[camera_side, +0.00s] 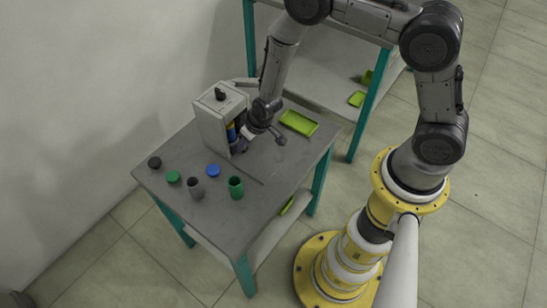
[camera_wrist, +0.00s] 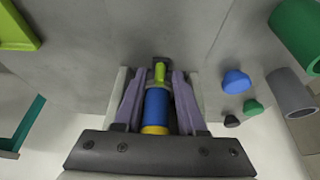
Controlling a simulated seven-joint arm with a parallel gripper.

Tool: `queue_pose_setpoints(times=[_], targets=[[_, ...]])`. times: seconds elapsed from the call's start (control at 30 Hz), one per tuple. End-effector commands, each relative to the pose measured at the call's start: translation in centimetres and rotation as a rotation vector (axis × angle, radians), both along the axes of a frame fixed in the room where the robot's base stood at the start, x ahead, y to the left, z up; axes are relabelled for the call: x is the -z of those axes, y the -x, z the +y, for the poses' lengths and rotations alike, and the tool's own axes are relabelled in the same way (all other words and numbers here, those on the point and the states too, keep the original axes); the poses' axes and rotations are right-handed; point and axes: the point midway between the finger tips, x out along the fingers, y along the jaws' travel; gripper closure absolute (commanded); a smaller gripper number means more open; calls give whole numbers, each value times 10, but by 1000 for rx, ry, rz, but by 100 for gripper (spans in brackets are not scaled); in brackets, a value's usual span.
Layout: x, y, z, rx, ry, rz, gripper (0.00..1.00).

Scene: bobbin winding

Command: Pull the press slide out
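The press (camera_side: 211,121) is a pale box-shaped frame with a dark knob on top, standing at the back of the grey table. Inside its open front is a blue and yellow cylinder (camera_side: 231,132), which also shows in the wrist view (camera_wrist: 157,106). A small yellow-green piece (camera_wrist: 160,72) lies at the far end of the cylinder; I cannot tell whether it is part of the slide. My gripper (camera_wrist: 160,76) has its purple fingers apart, one on each side of the cylinder and yellow-green piece, with visible gaps. In the side view my gripper (camera_side: 246,134) is at the press front. The slide itself is largely hidden.
A green tray (camera_side: 299,122) lies right of the press. The table's front right is clear.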

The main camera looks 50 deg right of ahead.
Motion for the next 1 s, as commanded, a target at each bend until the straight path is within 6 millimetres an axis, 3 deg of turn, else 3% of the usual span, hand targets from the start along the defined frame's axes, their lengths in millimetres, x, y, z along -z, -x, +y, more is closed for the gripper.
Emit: queue_pose_setpoints(times=[0.07, 0.3, 1.0], targets=[[0, 0, 0, 0, 0, 0, 60], [0, 0, 0, 0, 0, 1, 100], [-1, 22, 0, 0, 1, 1, 100]])
